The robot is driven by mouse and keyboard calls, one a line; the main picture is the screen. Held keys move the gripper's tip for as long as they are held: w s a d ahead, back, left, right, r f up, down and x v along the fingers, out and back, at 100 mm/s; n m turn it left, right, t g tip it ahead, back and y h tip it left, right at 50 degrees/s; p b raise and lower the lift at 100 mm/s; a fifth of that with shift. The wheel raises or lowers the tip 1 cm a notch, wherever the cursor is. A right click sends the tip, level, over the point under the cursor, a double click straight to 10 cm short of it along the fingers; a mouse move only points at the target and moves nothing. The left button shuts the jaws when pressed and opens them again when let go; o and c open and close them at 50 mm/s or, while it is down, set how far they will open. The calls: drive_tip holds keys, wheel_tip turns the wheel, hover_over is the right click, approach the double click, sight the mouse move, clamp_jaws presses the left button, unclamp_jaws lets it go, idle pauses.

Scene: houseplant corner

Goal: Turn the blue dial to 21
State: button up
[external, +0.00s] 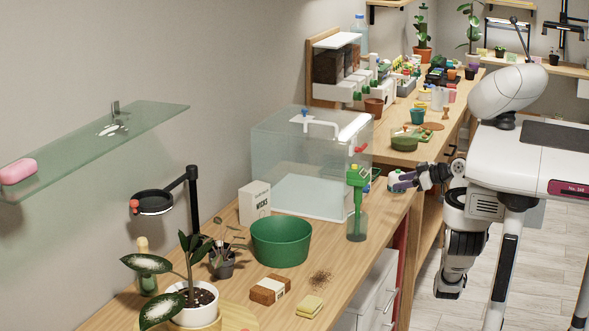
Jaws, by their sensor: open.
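A small blue knob (304,113) sits on the white tap at the back of the clear basin. It is too small to show any numbers, and I cannot tell whether it is the blue dial. No other clear blue dial shows. My gripper (394,183) is at the bench's right edge, just right of the green-topped bottle (357,219). It is well to the right of and in front of the blue knob, and apart from it. It is open; nothing is visibly held, though its fingers are small here.
The clear basin (275,160) has a red handle (360,149) at its right. A green bowl (280,243), a potted plant (196,305), a brown-and-white block (269,289) and a yellow sponge (310,306) occupy the near bench. A glass shelf (90,155) juts from the left wall.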

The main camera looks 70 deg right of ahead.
sight(366, 189)
drive_tip(key=p+x, duration=0.1)
drive_tip(key=x, duration=1)
drive_tip(key=shift+w+f+p, duration=0.15)
drive_tip(key=shift+p, duration=0.15)
drive_tip(key=shift+c, duration=0.5)
drive_tip(key=c, duration=0.9)
